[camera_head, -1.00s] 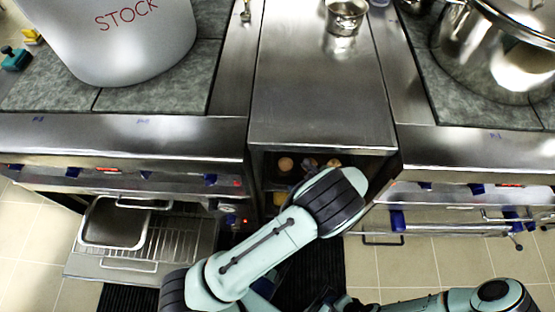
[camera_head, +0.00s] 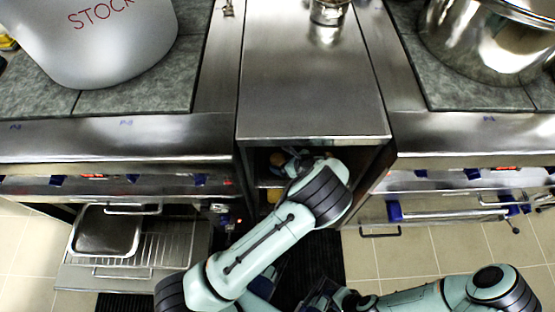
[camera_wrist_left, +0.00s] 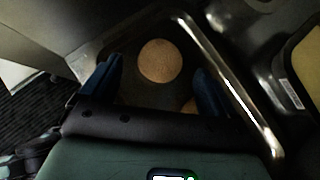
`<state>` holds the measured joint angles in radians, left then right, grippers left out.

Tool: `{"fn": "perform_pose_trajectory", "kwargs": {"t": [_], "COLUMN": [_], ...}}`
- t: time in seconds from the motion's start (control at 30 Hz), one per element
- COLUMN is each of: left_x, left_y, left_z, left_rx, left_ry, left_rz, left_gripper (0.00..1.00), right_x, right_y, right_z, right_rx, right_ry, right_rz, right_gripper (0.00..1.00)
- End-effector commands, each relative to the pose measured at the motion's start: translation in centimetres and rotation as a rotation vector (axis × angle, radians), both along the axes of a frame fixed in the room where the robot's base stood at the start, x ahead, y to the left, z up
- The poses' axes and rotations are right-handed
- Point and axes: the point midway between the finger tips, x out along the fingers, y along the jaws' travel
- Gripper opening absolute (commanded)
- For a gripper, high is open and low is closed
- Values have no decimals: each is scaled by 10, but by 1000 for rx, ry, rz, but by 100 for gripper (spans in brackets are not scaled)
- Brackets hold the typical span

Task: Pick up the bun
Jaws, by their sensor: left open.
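A round tan bun (camera_wrist_left: 160,61) lies in a dark tray (camera_wrist_left: 122,35) in the left wrist view. My left gripper (camera_wrist_left: 158,86) is open, with one blue finger on each side of the space just before the bun. The fingers do not appear shut on it. In the head view my left gripper (camera_head: 298,163) reaches into the open cupboard below the middle counter. A small brown bun (camera_head: 277,158) shows beside it on the upper shelf; my arm hides the rest. My right gripper (camera_head: 322,297) is low at the bottom edge, dark and unclear.
The cupboard's side walls and the steel counter (camera_head: 310,85) above closely bound the opening. A yellowish item (camera_head: 274,195) sits on a lower shelf. An open oven rack with a metal tray (camera_head: 106,231) juts out at left. A steel pot (camera_head: 328,11) stands on the counter.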

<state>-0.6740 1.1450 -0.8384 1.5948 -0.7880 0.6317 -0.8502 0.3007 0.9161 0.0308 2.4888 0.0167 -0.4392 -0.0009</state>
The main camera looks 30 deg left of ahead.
Motion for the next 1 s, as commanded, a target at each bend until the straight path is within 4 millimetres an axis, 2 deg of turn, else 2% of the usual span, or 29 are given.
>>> {"fn": "perform_pose_trajectory", "kwargs": {"t": [0.13, 0.4, 0.47, 0.5, 0.6, 1.0], "left_x": [4, 5, 5, 5, 5, 5], "left_y": [16, 20, 20, 20, 20, 19], "left_z": [-19, -21, -21, -21, -22, -17], "left_rx": [0, -2, -2, -2, -2, -3], "left_ry": [1, 0, 0, 0, 0, -1], "left_rz": [0, 0, 0, 0, 0, 0], "left_gripper": [90, 90, 70, 57, 30, 29], "right_x": [7, 9, 9, 9, 9, 8], "right_y": [-3, -4, -4, -4, -4, -3], "right_z": [-8, -8, -8, -8, -8, -6], "right_rx": [-8, -11, -11, -11, -11, -9], "right_ry": [-19, -25, -24, -24, -24, -21], "right_rz": [-7, -10, -10, -10, -10, -9], "right_gripper": [43, 43, 43, 43, 43, 43]}}
